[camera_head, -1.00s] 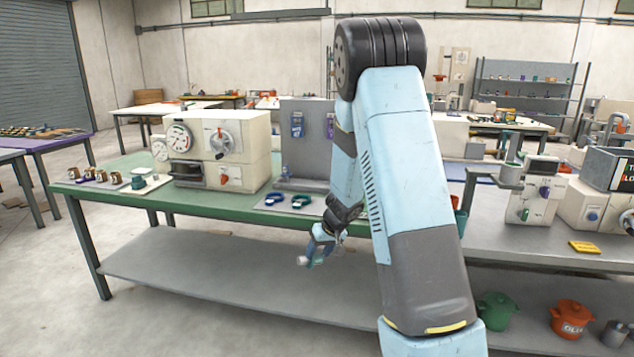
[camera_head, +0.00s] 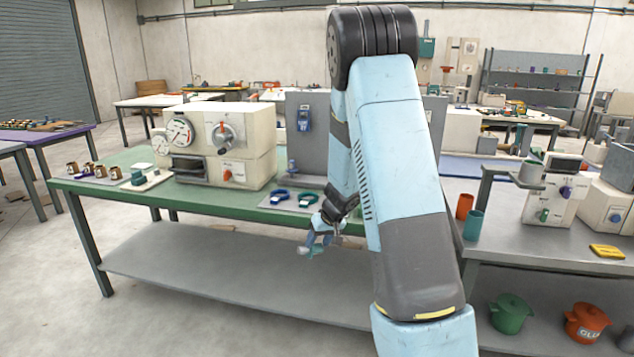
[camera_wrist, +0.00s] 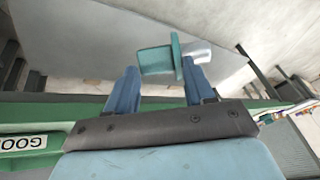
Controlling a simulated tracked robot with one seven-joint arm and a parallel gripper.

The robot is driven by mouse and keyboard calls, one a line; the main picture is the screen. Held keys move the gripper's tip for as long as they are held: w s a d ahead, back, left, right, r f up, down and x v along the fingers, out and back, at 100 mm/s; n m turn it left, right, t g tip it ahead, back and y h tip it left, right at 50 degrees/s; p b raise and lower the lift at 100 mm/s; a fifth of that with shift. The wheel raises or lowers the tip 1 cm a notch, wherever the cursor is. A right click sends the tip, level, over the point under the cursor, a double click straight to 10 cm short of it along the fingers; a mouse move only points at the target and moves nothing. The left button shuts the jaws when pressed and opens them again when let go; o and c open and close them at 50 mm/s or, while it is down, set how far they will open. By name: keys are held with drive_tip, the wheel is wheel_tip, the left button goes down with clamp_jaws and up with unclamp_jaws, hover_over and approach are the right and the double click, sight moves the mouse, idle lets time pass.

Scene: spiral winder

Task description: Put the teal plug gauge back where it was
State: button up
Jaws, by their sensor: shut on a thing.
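The teal plug gauge (camera_wrist: 155,60) is between the two blue fingers of my gripper (camera_wrist: 161,78) in the wrist view. It has a teal grip, a flat teal collar and a pale metal end (camera_wrist: 197,53) pointing right. My gripper is shut on it. In the head view my gripper (camera_head: 324,236) hangs just in front of the green bench's front edge, above the lower shelf. The gauge (camera_head: 313,252) shows small there, its pale end to the left. I cannot tell which spot on the bench is the gauge's own.
The green bench (camera_head: 110,190) carries a cream machine (camera_head: 225,148), a grey upright panel (camera_head: 340,110) with a blue item, a plate with blue and green rings (camera_head: 281,197), and small parts at left. Orange and teal cups (camera_head: 473,224) stand on the right bench. My arm hides the middle.

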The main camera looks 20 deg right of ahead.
drive_tip(key=shift+d+f+n+h, duration=0.15)
drive_tip(key=shift+n+h, duration=0.25)
drive_tip(key=shift+h, duration=0.4)
drive_tip(key=shift+s+d+r+n+h, duration=0.25)
drive_tip(key=shift+d+n+h, duration=0.15)
drive_tip(key=shift+h, duration=0.5)
drive_tip(key=shift+s+d+r+n+t+h, duration=0.15)
drive_tip(key=shift+d+r+n+t+h, duration=0.25)
drive_tip(key=shift+h, duration=0.35)
drive_tip(key=shift+s+d+r+n+t+h, duration=0.15)
drive_tip(key=shift+r+h, duration=0.35)
drive_tip(key=shift+h, duration=0.25)
drive_tip(key=shift+r, duration=0.25)
